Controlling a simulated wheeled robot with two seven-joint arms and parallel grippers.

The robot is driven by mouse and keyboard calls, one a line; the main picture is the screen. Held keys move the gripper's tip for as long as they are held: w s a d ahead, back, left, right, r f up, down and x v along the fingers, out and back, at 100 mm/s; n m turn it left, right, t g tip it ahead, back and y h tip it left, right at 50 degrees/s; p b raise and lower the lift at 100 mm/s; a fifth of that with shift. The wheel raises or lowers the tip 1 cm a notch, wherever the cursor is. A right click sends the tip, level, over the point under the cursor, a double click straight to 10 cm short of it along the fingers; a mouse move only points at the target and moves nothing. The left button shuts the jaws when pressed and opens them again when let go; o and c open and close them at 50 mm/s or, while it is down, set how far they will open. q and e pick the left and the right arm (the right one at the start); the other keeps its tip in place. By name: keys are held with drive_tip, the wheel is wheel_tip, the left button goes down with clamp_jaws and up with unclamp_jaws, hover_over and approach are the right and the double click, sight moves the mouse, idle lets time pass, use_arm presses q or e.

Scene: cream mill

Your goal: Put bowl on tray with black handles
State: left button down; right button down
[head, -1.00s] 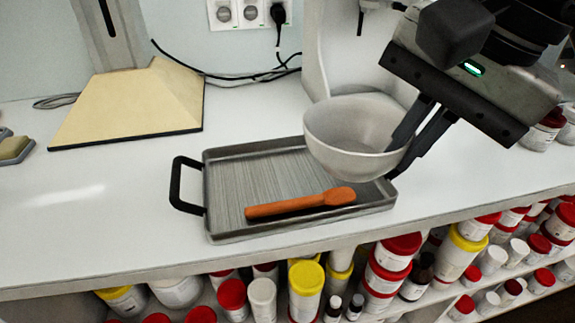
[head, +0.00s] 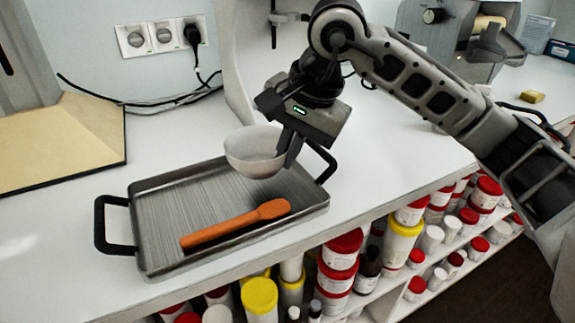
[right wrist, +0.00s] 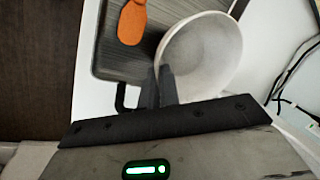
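A light grey bowl (head: 252,150) is at the upper right part of the metal tray (head: 160,235) with black handles, in the head view. My right gripper (head: 288,150) is shut on the bowl's right rim. The bowl looks upright; I cannot tell whether its base touches the tray. In the right wrist view the bowl (right wrist: 205,55) shows from above, with the finger tips (right wrist: 160,85) at its rim. An orange spoon-like utensil (head: 235,222) lies on the tray. My left gripper is not in view.
The tray rests on a white counter (head: 60,235). Shelves below its front edge hold several jars with red and yellow lids (head: 403,235). A beige board (head: 60,145) lies at left. Cables and sockets (head: 162,36) are on the back wall.

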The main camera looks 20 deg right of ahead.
wheel_tip(320, 180, down, 3)
drive_tip(key=shift+f, duration=0.1)
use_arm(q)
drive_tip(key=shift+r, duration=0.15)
use_arm(e)
drive_tip(key=shift+f, duration=0.15)
drive_tip(key=c, duration=1.6)
unclamp_jaws()
drive_tip(key=shift+c, duration=0.2)
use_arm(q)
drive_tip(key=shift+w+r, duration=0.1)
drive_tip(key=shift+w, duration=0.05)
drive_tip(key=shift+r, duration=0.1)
